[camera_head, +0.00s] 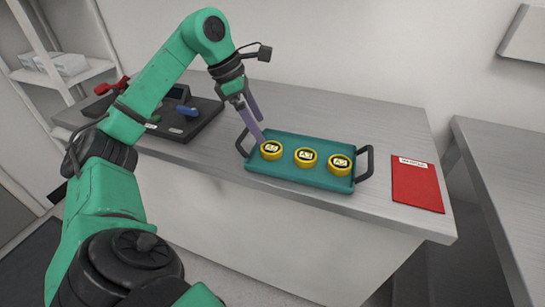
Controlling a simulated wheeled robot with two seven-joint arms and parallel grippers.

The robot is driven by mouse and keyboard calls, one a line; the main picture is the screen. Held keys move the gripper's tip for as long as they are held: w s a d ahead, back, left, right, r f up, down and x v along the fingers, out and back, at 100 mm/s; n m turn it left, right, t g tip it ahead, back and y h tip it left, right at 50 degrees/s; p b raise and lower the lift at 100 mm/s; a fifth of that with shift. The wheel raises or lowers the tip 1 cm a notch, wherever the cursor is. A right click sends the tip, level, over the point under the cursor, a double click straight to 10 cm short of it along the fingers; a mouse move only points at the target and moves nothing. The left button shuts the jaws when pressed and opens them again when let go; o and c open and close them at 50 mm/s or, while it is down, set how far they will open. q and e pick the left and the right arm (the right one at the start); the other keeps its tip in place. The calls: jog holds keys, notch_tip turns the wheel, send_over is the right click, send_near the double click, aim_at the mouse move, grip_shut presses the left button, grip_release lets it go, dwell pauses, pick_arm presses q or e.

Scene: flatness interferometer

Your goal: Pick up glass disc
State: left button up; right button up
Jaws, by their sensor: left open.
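Three round yellow pieces with black marked tops sit in a row in a teal tray (297,183). They are the left disc (271,150), the middle disc (306,157) and the right disc (339,165). I cannot tell from this view whether any of them is glass. My left gripper (259,140) is open and points down at the tray's left end. Its fingertips are just above or beside the left disc; I cannot tell whether they touch it. My right gripper is not in view.
The tray has dark handles at both ends. A red folder (417,184) lies to its right on the grey bench (390,128). A black device (187,122) with red and blue parts stands at the left. Another table (505,170) is at the right, across a gap.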

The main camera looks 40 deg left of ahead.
aim_at(271, 147)
pick_arm(q)
jog(key=x, duration=0.7)
jog(key=shift+w+f, duration=0.15)
jog(key=shift+f, duration=0.05)
jog(key=c, duration=1.4)
notch_tip(271, 147, up, 20)
jog(key=p, duration=0.8)
jog(key=shift+r, duration=0.1)
jog(key=shift+c, duration=0.2)
